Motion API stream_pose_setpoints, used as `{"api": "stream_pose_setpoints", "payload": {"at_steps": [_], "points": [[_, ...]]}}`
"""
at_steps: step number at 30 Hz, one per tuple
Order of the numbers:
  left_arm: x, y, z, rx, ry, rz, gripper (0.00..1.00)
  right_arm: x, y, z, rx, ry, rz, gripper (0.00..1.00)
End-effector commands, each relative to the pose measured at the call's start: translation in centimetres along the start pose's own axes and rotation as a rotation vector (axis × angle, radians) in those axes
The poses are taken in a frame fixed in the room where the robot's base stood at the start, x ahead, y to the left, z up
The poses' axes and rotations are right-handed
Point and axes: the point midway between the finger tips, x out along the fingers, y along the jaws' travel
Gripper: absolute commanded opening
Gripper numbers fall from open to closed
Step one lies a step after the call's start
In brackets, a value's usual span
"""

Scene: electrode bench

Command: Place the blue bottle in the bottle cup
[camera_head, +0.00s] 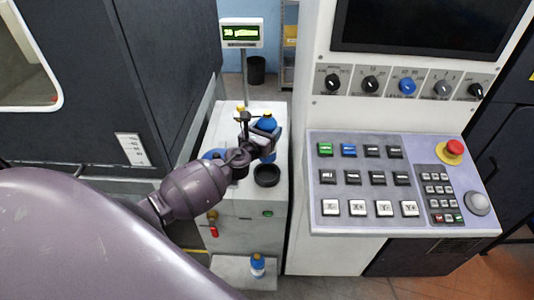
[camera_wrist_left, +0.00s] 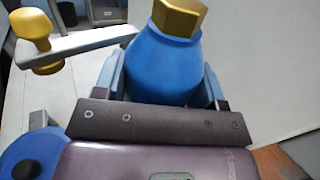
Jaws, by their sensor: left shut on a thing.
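The blue bottle (camera_head: 267,123) is held above the top of a white cabinet in the head view. In the left wrist view it is a blue bottle (camera_wrist_left: 163,68) with a gold hexagonal cap, between the two fingers. My left gripper (camera_head: 258,135) is shut on it; its fingers also show in the left wrist view (camera_wrist_left: 160,85). A dark round open cup (camera_head: 267,176), likely the bottle cup, sits near the cabinet's front edge, just below the gripper in the picture. The bottle is apart from it. My right gripper is not in view.
A blue round part (camera_head: 213,155) is partly hidden behind my left wrist. A lever with a yellow knob (camera_wrist_left: 35,48) stands close to the bottle. Another blue bottle (camera_head: 257,266) stands on a low step. A button panel (camera_head: 400,225) borders the right side.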

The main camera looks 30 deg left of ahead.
Motion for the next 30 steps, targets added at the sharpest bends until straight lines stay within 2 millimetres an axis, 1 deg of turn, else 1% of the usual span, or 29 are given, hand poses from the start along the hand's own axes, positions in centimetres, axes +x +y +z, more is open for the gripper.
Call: {"api": "stream_pose_setpoints", "payload": {"at_steps": [1,7,14,16,21,24,27,30], "points": [[0.0,-0.1,-1.4,-0.002,0.003,0.001,0.23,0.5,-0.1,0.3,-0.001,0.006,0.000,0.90],[0.0,0.0,-4.2,0.000,0.001,0.000,0.23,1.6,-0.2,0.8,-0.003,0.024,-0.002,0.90],[0.0,-0.1,-5.0,-0.001,-0.001,-0.001,0.23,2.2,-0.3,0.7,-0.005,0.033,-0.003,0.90],[0.0,-0.1,-5.5,0.000,-0.001,-0.001,0.23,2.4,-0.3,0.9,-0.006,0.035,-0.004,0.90],[0.0,0.0,-7.8,0.000,0.002,0.000,0.23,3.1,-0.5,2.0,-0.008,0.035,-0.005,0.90],[0.0,0.0,-8.8,0.000,0.001,0.000,0.23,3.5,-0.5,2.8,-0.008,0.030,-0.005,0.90],[0.0,-0.1,-9.2,0.000,0.000,-0.001,0.23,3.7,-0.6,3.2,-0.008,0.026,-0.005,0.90],[0.0,0.0,-9.2,-0.001,-0.001,-0.001,0.23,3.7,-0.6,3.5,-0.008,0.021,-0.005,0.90]]}}
